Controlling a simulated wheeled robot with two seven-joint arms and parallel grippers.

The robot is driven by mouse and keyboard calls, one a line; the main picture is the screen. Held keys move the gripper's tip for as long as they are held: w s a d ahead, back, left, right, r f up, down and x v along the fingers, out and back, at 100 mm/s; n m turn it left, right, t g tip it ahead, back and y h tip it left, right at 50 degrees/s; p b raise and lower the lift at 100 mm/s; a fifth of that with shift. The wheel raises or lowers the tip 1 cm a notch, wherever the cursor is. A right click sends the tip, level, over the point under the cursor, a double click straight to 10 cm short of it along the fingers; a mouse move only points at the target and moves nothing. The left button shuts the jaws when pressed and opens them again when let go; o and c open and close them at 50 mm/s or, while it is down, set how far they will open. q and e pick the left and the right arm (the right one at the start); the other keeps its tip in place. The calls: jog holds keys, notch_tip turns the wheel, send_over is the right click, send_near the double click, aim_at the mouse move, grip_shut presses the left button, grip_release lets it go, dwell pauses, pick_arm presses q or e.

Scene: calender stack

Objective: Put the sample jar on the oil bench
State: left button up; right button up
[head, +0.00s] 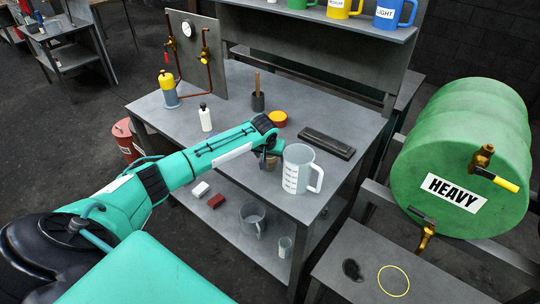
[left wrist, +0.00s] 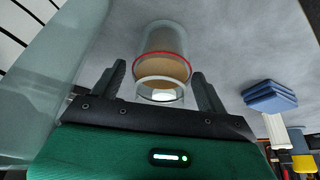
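The sample jar (left wrist: 162,68) is clear with amber contents and a red ring. In the left wrist view it lies between and beyond the two fingers of my left gripper (left wrist: 160,88), with a gap on each side. The gripper is open and holds nothing. In the head view my left gripper (head: 268,156) is low over the front of the oil bench (head: 232,88), left of the measuring jug. It hides most of the jar, which appears to stand on the grey benchtop. My right gripper is not in view.
A clear measuring jug (head: 297,169) stands close on the right of my gripper. A dark flat case (head: 326,143), an orange tub (head: 278,119), a black pot (head: 258,102) and a white bottle (head: 205,118) stand behind. A green HEAVY drum (head: 460,140) is at right.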

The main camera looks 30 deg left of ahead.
pick_arm(q)
jog(key=shift+s+r, duration=0.1)
jog(key=shift+r, duration=0.3)
jog(key=b+v, duration=0.2)
jog(key=v, duration=0.9)
jog(key=shift+r, duration=0.2)
jog(key=shift+s+f, duration=0.1)
jog(key=shift+s, duration=0.1)
